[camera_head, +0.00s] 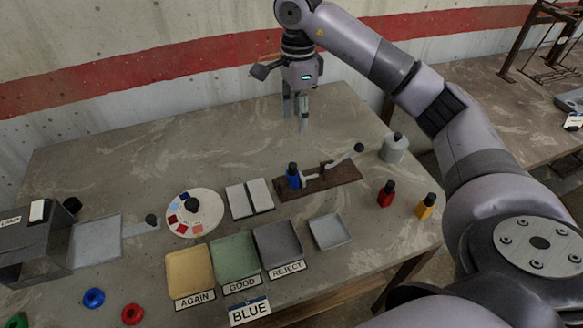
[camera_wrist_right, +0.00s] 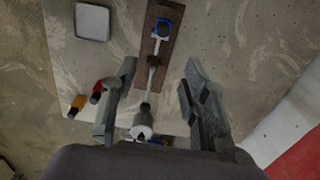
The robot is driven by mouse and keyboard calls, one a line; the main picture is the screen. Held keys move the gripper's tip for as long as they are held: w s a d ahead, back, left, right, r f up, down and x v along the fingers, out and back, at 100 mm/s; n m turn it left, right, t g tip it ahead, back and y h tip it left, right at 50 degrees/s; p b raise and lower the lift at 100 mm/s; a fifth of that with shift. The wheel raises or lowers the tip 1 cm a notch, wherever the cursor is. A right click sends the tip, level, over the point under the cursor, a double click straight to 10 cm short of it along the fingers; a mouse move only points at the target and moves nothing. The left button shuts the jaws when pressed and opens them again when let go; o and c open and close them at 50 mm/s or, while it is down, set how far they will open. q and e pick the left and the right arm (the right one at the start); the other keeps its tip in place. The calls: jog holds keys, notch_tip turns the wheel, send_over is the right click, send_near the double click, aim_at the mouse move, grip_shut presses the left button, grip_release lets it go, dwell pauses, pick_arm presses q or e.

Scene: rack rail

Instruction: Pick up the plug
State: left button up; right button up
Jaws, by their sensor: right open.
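A blue plug (camera_head: 293,179) with a black top stands at the left part of a brown rail board (camera_head: 339,173). It also shows in the right wrist view (camera_wrist_right: 163,30), near the far end of the board. A red plug (camera_head: 386,196) and a yellow plug (camera_head: 426,209), both with black tops, stand apart at the table's right side; red (camera_wrist_right: 98,92) and yellow (camera_wrist_right: 77,104) show left of my fingers in the wrist view. My right gripper (camera_head: 296,112) is open and empty, pointing down above the table behind the board. My left gripper is out of view.
A lever with a dark knob (camera_head: 358,148) rises from the board, with a grey bottle (camera_head: 394,150) to its right. Trays labelled AGAIN, GOOD and REJECT (camera_head: 278,245) line the front, above a BLUE sign (camera_head: 250,312). A round palette (camera_head: 205,222) sits left. The table's back left is clear.

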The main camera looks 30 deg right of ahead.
jog(key=p, duration=0.3)
send_over(293, 165)
jog(key=f, duration=1)
jog(key=shift+s+d+f, duration=0.15)
jog(key=shift+s+d, duration=0.1)
jog(key=f, duration=0.1)
jog(key=f+p, duration=0.1)
jog(key=f, duration=0.1)
jog(key=f+p, duration=0.1)
jog(key=shift+w+a+f, duration=0.25)
jog(key=shift+a+f, duration=0.05)
jog(key=shift+f, duration=0.5)
jog(key=c, duration=0.9)
jog(key=shift+o, duration=0.2)
jog(key=shift+r, duration=0.1)
